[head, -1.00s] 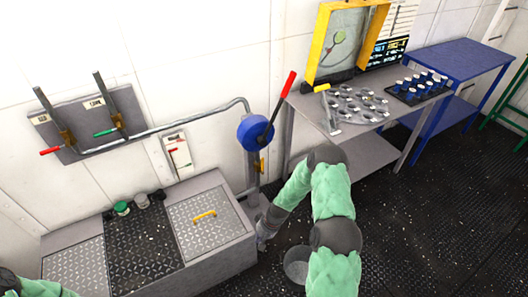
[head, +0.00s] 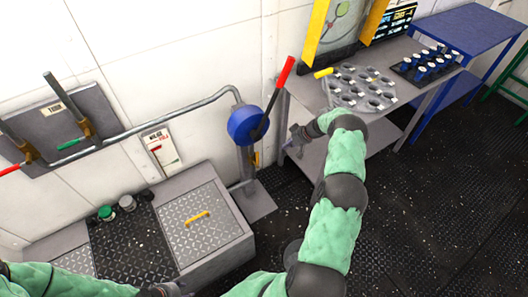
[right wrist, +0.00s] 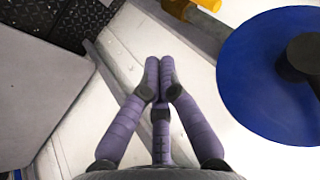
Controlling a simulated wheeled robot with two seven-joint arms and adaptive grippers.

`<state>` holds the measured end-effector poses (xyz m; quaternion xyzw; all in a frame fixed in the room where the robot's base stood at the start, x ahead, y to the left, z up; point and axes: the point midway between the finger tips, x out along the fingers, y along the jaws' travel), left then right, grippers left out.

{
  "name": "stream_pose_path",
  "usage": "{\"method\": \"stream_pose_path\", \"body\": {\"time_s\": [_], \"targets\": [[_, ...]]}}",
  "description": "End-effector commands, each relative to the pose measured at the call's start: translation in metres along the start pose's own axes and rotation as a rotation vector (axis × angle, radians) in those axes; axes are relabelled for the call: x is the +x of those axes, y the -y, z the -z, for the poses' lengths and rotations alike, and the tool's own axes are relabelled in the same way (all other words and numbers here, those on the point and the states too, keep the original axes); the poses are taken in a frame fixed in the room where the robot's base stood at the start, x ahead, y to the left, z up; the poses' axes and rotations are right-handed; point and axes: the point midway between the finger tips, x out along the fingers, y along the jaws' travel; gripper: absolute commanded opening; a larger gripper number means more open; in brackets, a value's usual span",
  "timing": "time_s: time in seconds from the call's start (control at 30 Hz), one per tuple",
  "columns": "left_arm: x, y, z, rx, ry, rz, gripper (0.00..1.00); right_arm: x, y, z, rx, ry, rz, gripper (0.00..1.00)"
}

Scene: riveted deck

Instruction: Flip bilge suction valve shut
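A blue round valve body (head: 245,124) sits on a grey post where the pipe comes down. Its dark lever ends in a red grip (head: 286,72) and slants up to the right. The blue disc (right wrist: 262,85) and its dark hub fill the right of the right wrist view. My right gripper (head: 297,138) is right of the blue body, apart from it and below the red grip. In the right wrist view its fingers (right wrist: 160,76) are together with nothing between them. My left gripper (head: 166,289) is at the bottom edge, partly cut off.
Wall levers with red (head: 10,170) and green (head: 70,144) grips are at the left. A small wall placard (head: 160,150) hangs left of the post. A grey locker (head: 210,228) stands below. A grey bench (head: 308,92) stands right of the lever. Open floor lies right.

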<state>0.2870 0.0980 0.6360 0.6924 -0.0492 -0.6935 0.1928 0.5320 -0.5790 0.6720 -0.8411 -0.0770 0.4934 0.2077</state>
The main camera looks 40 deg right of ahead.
Motion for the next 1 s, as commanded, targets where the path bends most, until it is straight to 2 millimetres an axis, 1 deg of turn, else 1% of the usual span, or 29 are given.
{"method": "stream_pose_path", "body": {"time_s": [0.23,0.37,0.47,0.57,0.9,0.93,1.0], "targets": [[0.0,0.0,0.0,0.0,0.0,0.0,0.4,0.001,0.001,0.0,0.0,0.001,0.0,0.0],[0.003,0.001,0.0,0.0,0.0,0.0,0.4,0.009,0.001,-0.001,0.0,0.002,0.001,0.0],[0.006,0.002,0.0,0.0,0.0,0.0,0.4,0.022,0.001,-0.001,0.0,0.003,0.002,0.0],[0.012,0.004,0.0,0.0,0.0,0.0,0.4,0.04,0.0,-0.002,0.001,0.003,0.001,0.0],[0.031,0.011,0.001,0.0,0.0,0.0,0.4,0.103,0.0,-0.002,0.0,0.003,0.001,0.0],[0.032,0.011,0.001,0.0,0.0,0.0,0.4,0.107,0.001,-0.001,0.0,0.002,0.0,0.0],[0.032,0.011,0.001,0.0,0.0,0.0,0.4,0.109,0.013,0.0,0.0,0.003,0.002,0.0]]}}
